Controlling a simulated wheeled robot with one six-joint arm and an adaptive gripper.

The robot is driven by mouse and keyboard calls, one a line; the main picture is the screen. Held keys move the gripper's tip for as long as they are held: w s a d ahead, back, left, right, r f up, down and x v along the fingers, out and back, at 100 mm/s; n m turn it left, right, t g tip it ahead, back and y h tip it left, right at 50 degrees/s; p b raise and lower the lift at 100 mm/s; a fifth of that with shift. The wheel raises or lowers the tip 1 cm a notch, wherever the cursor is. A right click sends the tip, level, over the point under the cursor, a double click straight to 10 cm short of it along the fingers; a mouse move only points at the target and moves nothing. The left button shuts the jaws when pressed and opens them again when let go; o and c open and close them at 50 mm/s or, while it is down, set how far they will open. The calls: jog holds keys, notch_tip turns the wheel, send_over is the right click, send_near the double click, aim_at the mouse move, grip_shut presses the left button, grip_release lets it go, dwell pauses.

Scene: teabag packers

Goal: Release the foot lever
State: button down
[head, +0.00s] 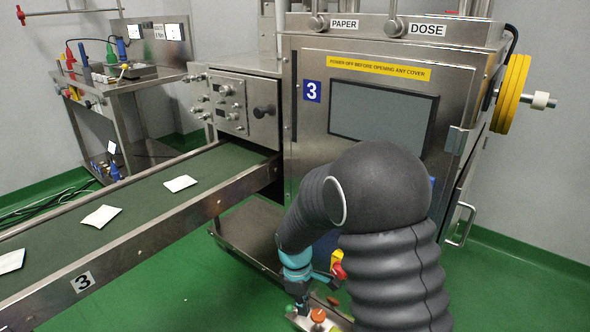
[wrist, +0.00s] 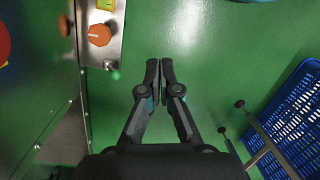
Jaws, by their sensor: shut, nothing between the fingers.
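My gripper (wrist: 160,70) is shut and empty in the wrist view, its two dark fingers together over bare green floor. In the head view my gripper (head: 303,305) shows small at the bottom, below my arm, partly hidden. A steel plate (wrist: 108,18) lies left of the fingers in the wrist view, carrying an orange knob (wrist: 99,35). A small green-tipped part (wrist: 113,72) sticks out at its lower end, apart from the fingers. I cannot tell for certain which part is the foot lever. The orange knob also shows in the head view (head: 318,315).
The steel packing machine (head: 300,130) marked 3 stands behind my arm. A conveyor (head: 140,215) with several white packets runs left from it. A blue crate (wrist: 295,115) and dark rods (wrist: 262,130) lie right in the wrist view. Green floor is clear between.

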jog(key=s+d+r+m+t, duration=0.2)
jog(key=s+d+r+m, duration=0.2)
jog(key=r, duration=0.5)
jog(key=s+d+r+m+t+p, duration=0.1)
jog(key=s+d+r+m, duration=0.3)
jog(key=s+r, duration=0.4)
jog(key=s+d+r+m+t+y, duration=0.1)
jog(key=s+d+r+m+t, duration=0.2)
jog(key=s+d+r+m, duration=0.2)
jog(key=v, duration=0.5)
jog(key=shift+s, duration=0.4)
jog(key=c, duration=1.8)
grip_release()
jog(key=shift+s+d+r+t, duration=0.1)
jog(key=shift+d+r+t, duration=0.15)
jog(key=shift+r+t, duration=0.15)
jog(key=o, duration=0.4)
jog(key=shift+d+r, duration=0.1)
jog(key=shift+o, duration=0.9)
jog(key=m+g+y+p, duration=0.1)
jog(key=m+g+p, duration=0.3)
jog(key=m, duration=0.6)
send_over(292, 309)
jog(key=w+d, duration=0.1)
notch_tip(292, 309, down, 35)
jog(key=shift+g, duration=0.3)
jog(key=f, duration=0.9)
jog(key=w+a+f, duration=0.1)
jog(key=f, duration=0.4)
jog(key=shift+b, duration=0.3)
